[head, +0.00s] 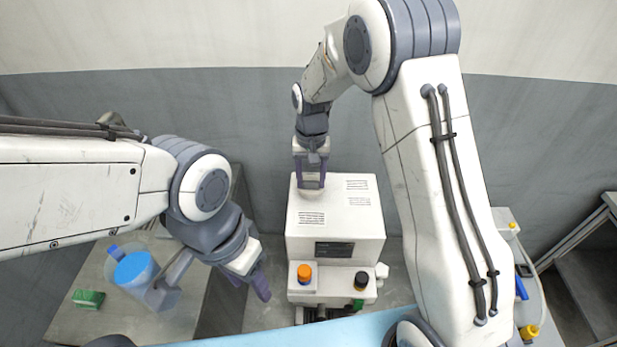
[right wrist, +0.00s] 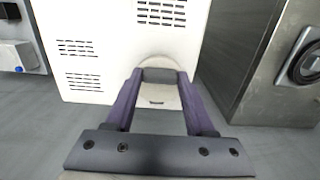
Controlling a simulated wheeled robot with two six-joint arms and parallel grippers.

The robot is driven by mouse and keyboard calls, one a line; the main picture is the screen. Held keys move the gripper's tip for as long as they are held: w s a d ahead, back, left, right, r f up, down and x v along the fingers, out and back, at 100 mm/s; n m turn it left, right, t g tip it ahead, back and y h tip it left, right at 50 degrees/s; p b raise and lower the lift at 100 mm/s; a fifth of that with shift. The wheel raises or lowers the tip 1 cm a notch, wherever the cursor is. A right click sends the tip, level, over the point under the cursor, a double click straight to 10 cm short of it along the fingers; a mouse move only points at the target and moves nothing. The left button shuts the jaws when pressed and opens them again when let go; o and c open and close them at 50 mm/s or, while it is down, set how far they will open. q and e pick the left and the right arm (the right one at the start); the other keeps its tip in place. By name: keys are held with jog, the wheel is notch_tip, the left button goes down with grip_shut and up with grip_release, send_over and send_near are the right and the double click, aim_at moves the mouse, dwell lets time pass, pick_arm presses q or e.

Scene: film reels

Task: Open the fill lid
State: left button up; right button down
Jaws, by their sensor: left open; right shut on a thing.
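A white machine (head: 335,220) stands against the back wall, with vents and a dark display panel. The fill lid is a pale rounded piece (head: 311,217) on its top, at the left. In the right wrist view the lid (right wrist: 160,97) shows as a pale round piece with a grey grip part between the fingers. My right gripper (head: 311,184) reaches down over it from above and is shut on it. Whether the lid is raised or flush, I cannot tell. My left gripper (head: 251,284) is open and empty, in front of the machine at its left.
A clear jug with blue contents (head: 134,270) and a green block (head: 88,299) stand on the left table. An orange cap (head: 304,272) and a black knob (head: 359,280) are on the machine's front ledge. A side table (head: 505,222) with small items stands at the right.

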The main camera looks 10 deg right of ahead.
aim_at(311, 177)
jog(key=w+r+g+p, duration=0.1)
jog(key=p, duration=0.2)
jog(key=r+g+p, duration=0.1)
jog(key=g+p, duration=0.1)
jog(key=p, duration=0.1)
jog(key=shift+w+d+y, duration=0.1)
jog(key=shift+w+y, duration=0.25)
jog(key=shift+y, duration=0.05)
jog(key=shift+w+g+p, duration=0.2)
jog(key=shift+g+p, duration=0.1)
jog(key=shift+p, duration=0.05)
jog(key=shift+w+d+g, duration=0.15)
jog(key=shift+w+g, duration=0.25)
jog(key=shift+g, duration=0.2)
jog(key=shift+w+d+r+g, duration=0.15)
jog(key=shift+w+g, duration=0.25)
jog(key=shift+g, duration=0.3)
jog(key=shift+w+r+y, duration=0.1)
jog(key=shift+r+y, duration=0.05)
jog(key=shift+y, duration=0.15)
